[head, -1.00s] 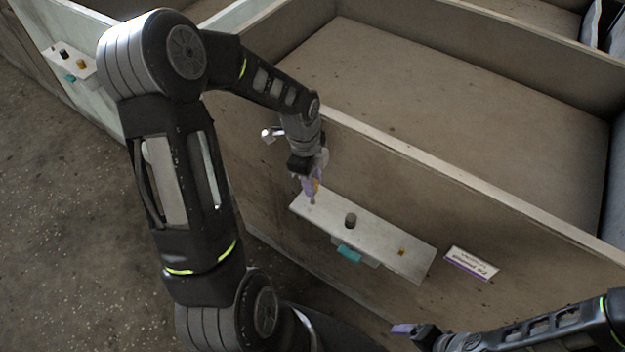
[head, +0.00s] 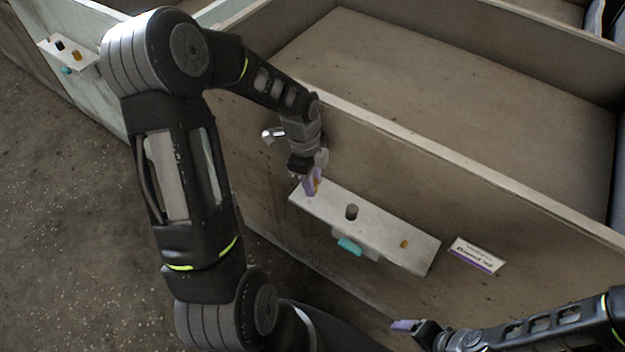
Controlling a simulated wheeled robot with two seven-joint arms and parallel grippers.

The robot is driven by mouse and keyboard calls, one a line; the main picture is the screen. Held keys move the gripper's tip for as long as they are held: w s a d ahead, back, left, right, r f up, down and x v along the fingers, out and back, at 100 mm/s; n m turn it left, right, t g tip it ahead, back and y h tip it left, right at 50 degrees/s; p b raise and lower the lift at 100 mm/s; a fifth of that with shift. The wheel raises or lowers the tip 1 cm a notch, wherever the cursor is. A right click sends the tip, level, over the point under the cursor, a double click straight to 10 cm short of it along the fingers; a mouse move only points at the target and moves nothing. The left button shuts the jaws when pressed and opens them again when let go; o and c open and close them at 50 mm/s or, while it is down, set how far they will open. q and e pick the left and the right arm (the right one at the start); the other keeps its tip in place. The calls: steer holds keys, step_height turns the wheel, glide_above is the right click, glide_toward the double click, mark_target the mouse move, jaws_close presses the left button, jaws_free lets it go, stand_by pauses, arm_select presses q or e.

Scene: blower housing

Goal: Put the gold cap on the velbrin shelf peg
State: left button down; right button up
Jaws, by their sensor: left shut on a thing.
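My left gripper (head: 312,184) is at the left end of a pale shelf (head: 378,234) on the side of a large bin. It is shut on the gold cap (head: 318,182), of which only a sliver shows between the purple fingertips. The gripper hides what is beneath the cap, so I cannot tell whether the cap touches a peg or the shelf. A dark grey cylinder (head: 351,212) stands mid-shelf, and a small gold piece (head: 404,244) sits towards its right end. My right gripper (head: 404,325) is low in the view, away from the shelf; its opening is unclear.
A teal piece (head: 349,246) sticks out below the shelf's front edge. A white label with a purple stripe (head: 477,255) is right of the shelf; its text is unreadable. Another shelf (head: 86,60) with a black and a gold piece is at far left. The bin rim (head: 440,165) runs behind.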

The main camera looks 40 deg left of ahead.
arm_select(q)
steer(key=shift+f+b, duration=0.6)
steer(key=shift+f, duration=0.25)
steer(key=c, duration=1.1)
jaws_free()
steer(key=r, duration=0.5)
steer(key=a+r, duration=0.1)
steer(key=r, duration=0.1)
steer(key=shift+s+r, duration=0.1)
steer(key=shift+r, duration=0.3)
steer(key=shift+s, duration=0.1)
